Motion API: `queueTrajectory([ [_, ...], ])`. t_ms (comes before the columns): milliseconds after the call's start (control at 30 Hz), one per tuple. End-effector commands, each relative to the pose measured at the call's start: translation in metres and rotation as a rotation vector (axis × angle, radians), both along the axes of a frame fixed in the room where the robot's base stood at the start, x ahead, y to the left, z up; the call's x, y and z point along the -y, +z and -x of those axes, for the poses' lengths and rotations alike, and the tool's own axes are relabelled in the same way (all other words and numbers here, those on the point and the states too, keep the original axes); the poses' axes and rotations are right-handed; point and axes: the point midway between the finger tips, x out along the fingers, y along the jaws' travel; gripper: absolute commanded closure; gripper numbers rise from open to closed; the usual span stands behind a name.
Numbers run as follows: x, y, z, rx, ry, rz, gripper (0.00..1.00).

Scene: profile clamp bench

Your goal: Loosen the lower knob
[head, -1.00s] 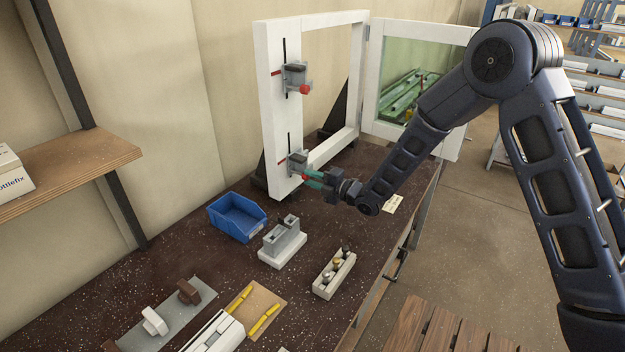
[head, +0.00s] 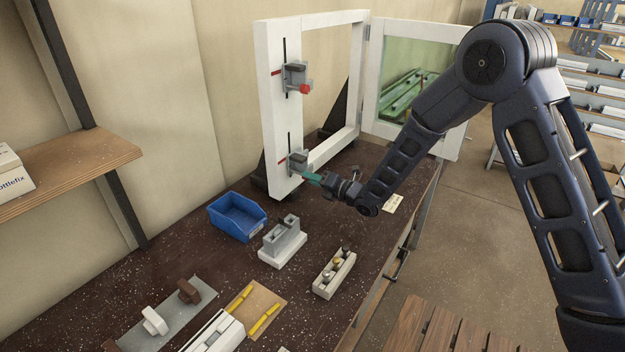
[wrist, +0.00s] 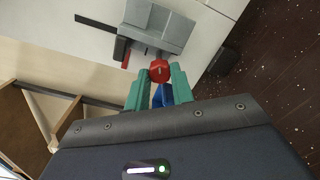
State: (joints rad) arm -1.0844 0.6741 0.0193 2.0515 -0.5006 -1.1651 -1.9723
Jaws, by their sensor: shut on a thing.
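The lower clamp (head: 298,159) is a grey block on the slotted front post of the white frame (head: 282,120). Its red lower knob (wrist: 159,70) shows in the wrist view between the teal fingertips of my gripper (wrist: 160,80). My gripper is shut on this knob, its fingers on either side. In the head view my gripper (head: 308,174) reaches the lower clamp from the right, and its fingers mostly hide the knob. The grey clamp body (wrist: 158,28) lies just beyond the knob in the wrist view. The upper clamp (head: 294,73) has its own red knob (head: 305,89).
A blue bin (head: 237,217), a grey fixture block (head: 283,242) and a cream holder with several round-topped pieces (head: 334,274) stand on the dark bench in front. A glazed door (head: 412,85) stands open on the frame's right, behind my arm.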

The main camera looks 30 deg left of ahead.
Motion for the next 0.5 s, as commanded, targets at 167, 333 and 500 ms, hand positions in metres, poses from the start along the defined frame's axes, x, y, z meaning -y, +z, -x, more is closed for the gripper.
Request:
queueTrajectory([
  [167,-0.0002,-0.0002,0.0007,0.009,0.001,0.001,0.99],
  [333,-0.0002,-0.0002,0.0007,0.009,0.001,0.001,0.99],
  [500,-0.0002,-0.0003,0.0008,0.008,0.001,0.001,0.63],
])
